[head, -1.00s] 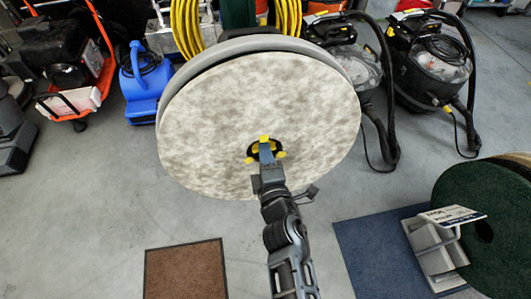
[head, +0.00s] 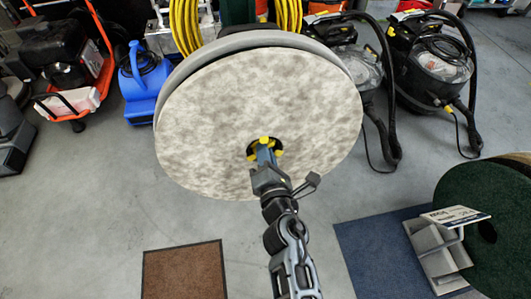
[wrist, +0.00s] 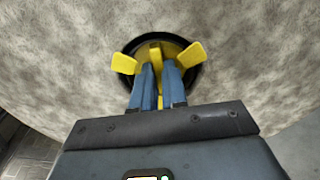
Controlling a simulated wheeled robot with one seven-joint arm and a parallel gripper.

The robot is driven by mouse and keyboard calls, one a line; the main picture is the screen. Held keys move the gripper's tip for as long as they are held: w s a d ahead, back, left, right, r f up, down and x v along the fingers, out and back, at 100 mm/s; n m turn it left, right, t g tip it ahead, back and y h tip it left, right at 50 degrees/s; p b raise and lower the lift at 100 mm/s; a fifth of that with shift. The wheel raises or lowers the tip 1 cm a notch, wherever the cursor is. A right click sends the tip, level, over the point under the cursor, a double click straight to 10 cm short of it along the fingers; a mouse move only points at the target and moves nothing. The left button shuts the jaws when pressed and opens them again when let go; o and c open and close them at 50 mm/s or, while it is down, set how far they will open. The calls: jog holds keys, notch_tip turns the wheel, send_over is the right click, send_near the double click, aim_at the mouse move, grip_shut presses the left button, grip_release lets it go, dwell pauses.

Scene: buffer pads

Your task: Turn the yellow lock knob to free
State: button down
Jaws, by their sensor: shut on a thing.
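The yellow lock knob (wrist: 192,55) sits in a dark round recess at the middle of a mottled off-white pad (head: 215,115), with several yellow lobes showing. The pad is on a large tilted grey disc (head: 265,40). My gripper (wrist: 158,68) is at the knob, its blue fingers on either side of one lobe and shut on it. In the head view my gripper (head: 265,155) reaches the knob from below and hides part of it.
A dark green pad (head: 463,215) and a grey stand with a label card (head: 455,215) are at the right. Brown (head: 185,270) and blue (head: 375,255) mats lie on the floor. Black vacuum machines (head: 432,80) and a blue blower (head: 143,80) stand behind.

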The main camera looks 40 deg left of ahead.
jog(key=n, duration=0.7)
jog(key=shift+b, duration=0.4)
jog(key=n, duration=0.4)
jog(key=c, duration=1.2)
grip_release()
jog(key=shift+c, duration=0.2)
jog(key=p+v, duration=0.1)
jog(key=v, duration=0.8)
